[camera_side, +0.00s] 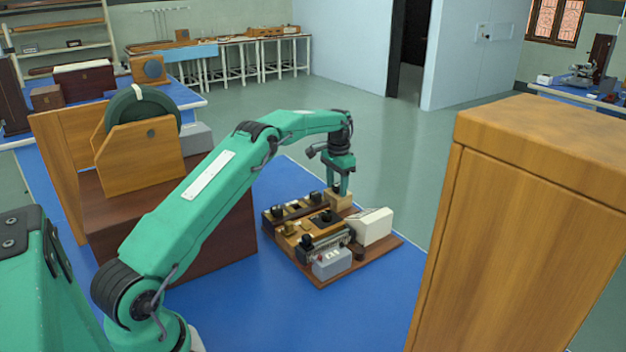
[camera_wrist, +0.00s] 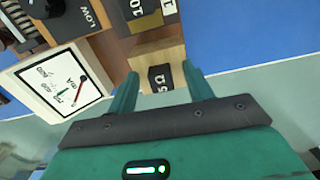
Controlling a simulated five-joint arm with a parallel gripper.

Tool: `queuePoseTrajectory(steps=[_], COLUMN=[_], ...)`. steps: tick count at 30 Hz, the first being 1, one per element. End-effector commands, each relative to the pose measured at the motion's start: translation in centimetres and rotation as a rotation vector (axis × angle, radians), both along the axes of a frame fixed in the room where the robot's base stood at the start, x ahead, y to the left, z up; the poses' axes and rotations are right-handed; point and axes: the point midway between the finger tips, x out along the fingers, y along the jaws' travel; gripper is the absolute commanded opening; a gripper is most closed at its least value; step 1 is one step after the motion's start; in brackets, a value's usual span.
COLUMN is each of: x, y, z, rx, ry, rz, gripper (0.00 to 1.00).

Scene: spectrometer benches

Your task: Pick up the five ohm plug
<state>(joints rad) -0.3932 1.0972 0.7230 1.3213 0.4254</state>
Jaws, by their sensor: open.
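A black plug marked 5 Ω (camera_wrist: 161,80) shows in the wrist view at the end of a light wooden block (camera_wrist: 150,52). My gripper (camera_wrist: 160,71) is open, with one finger on each side of the plug. I cannot tell whether either finger touches it. In the side view, my gripper (camera_side: 341,188) points down at the wooden block (camera_side: 340,200) at the back of the apparatus board. The plug itself is hidden there by the fingers or too small to make out.
A block marked 10 (camera_wrist: 168,4) and a white dial meter (camera_wrist: 62,82) sit close by in the wrist view. The brown baseboard (camera_side: 388,247) carries several parts, including a grey box (camera_side: 332,263). Blue bench (camera_side: 290,310) in front is clear. A wooden cabinet (camera_side: 520,230) stands right.

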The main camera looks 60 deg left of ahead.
Motion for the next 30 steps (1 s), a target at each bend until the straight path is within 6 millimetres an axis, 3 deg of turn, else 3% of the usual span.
queuePoseTrajectory(steps=[6,13,30], x=[0.0,0.0,0.1], y=[0.0,0.0,0.0], z=[0.0,0.0,1.2], rx=[0.0,0.0,0.001], ry=[0.0,0.0,-0.002], rz=[0.0,0.0,0.0], gripper=[0.49,0.04,0.03])
